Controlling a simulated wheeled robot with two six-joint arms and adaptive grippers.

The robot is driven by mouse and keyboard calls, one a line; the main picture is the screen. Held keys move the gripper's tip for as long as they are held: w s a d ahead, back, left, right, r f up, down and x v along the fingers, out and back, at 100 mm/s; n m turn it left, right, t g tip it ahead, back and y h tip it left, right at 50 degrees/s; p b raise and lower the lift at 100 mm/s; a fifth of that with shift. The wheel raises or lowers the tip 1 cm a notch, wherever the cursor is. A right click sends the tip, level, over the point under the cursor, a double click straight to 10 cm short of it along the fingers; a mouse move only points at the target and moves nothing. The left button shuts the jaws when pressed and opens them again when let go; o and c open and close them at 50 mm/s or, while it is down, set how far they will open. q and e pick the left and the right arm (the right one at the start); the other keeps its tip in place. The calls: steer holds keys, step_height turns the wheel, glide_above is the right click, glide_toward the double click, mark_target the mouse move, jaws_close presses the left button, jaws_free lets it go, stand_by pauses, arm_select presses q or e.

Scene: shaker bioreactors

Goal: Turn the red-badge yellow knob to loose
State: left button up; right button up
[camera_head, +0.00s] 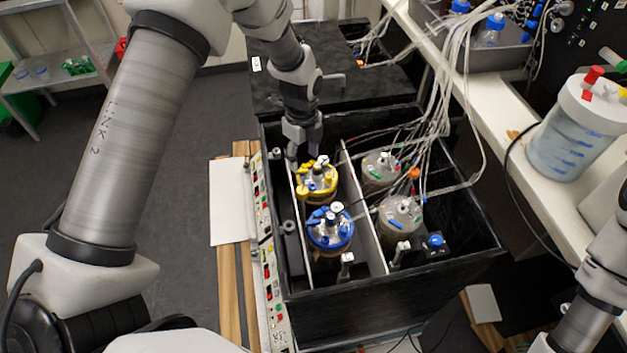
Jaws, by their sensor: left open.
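A vessel with a yellow lid (317,180) stands in the black shaker box, in the far left compartment. Several small yellow knobs (305,190) and fittings sit on its lid. I cannot make out a red badge on any of them at this size. My left gripper (305,154) points down just above the far edge of the yellow lid. It is open, with nothing seen between its fingers. I cannot tell whether the fingertips touch a fitting. My right arm (595,285) shows at the lower right, but its gripper is out of view.
A blue-lid vessel (330,228) stands just in front of the yellow one. Two grey-lid vessels (381,168) (400,214) stand right of the divider, with tubes rising above them. The black box wall (400,300) surrounds them. A white bench (500,120) holds a large jar (575,128).

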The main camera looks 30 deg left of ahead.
mark_target(302, 190)
arm_select(q)
steer(key=s+f+b, duration=0.1)
steer(key=b, duration=0.1)
steer(key=s+f+b, duration=0.1)
steer(key=f, duration=0.1)
steer(key=shift+s+f+b, duration=0.25)
steer(key=shift+f+b, duration=0.05)
steer(key=shift+b, duration=0.1)
steer(key=shift+w+f, duration=0.6)
steer(key=shift+f, duration=0.1)
step_height(302, 190, down, 6)
steer(key=shift+s+f+p, duration=0.15)
steer(key=shift+f+p, duration=0.05)
steer(key=shift+p, duration=0.4)
steer(key=shift+f, duration=0.3)
steer(key=shift+r, duration=0.1)
steer(key=c, duration=0.4)
jaws_close()
arm_select(e)
steer(key=f, duration=0.1)
steer(key=s+f, duration=0.1)
steer(key=f, duration=0.1)
steer(key=shift+s+f, duration=0.2)
steer(key=shift+f, duration=0.05)
